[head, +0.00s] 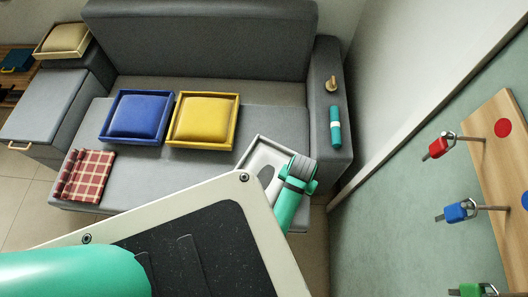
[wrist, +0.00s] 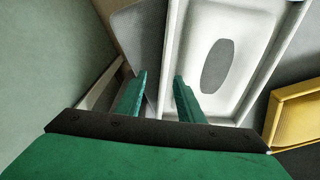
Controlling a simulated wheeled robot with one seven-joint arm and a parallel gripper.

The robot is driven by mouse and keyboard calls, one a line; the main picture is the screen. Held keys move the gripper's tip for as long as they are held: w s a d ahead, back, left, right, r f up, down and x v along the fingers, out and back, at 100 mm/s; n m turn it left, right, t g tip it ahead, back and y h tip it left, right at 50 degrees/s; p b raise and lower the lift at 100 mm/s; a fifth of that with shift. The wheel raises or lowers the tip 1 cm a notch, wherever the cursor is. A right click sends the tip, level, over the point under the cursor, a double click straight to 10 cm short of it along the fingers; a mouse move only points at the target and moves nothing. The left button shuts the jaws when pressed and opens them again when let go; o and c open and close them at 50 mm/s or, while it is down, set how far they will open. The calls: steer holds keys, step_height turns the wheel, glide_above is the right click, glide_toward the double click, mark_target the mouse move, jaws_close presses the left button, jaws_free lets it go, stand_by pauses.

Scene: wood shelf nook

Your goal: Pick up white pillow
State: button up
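In the head view a white tray (head: 256,150) lies on the right end of the sofa seat, partly hidden by my arm. The wrist view shows the tray's rim (wrist: 171,55) and a pale interior (wrist: 198,75) with a grey oval. I cannot tell whether that pale surface is a white pillow or the tray floor. My gripper (wrist: 160,75) is open and empty. Its two green fingers appear on either side of the tray's left wall in the wrist view; contact cannot be told. In the head view my gripper (head: 297,180) is at the tray's right side.
A yellow pillow (head: 206,119) and a blue pillow (head: 136,117) sit in matching trays on the sofa (head: 160,178). A beige pillow (head: 64,38) sits in a tray at far left. A plaid cloth (head: 86,176) lies front left. A teal roll (head: 336,127) lies on the right armrest.

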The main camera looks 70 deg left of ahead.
steer(key=shift+n+g+h, duration=0.3)
steer(key=shift+g+h, duration=0.1)
steer(key=shift+h, duration=0.1)
steer(key=f, duration=0.1)
steer(key=a+f, duration=0.1)
steer(key=f, duration=0.1)
steer(key=shift+a+f, duration=0.35)
steer(key=shift+f, duration=0.05)
steer(key=shift+w+a+f, duration=0.1)
steer(key=shift+f, duration=1.2)
steer(key=shift+a+f, duration=0.1)
steer(key=shift+f, duration=1.15)
jaws_close()
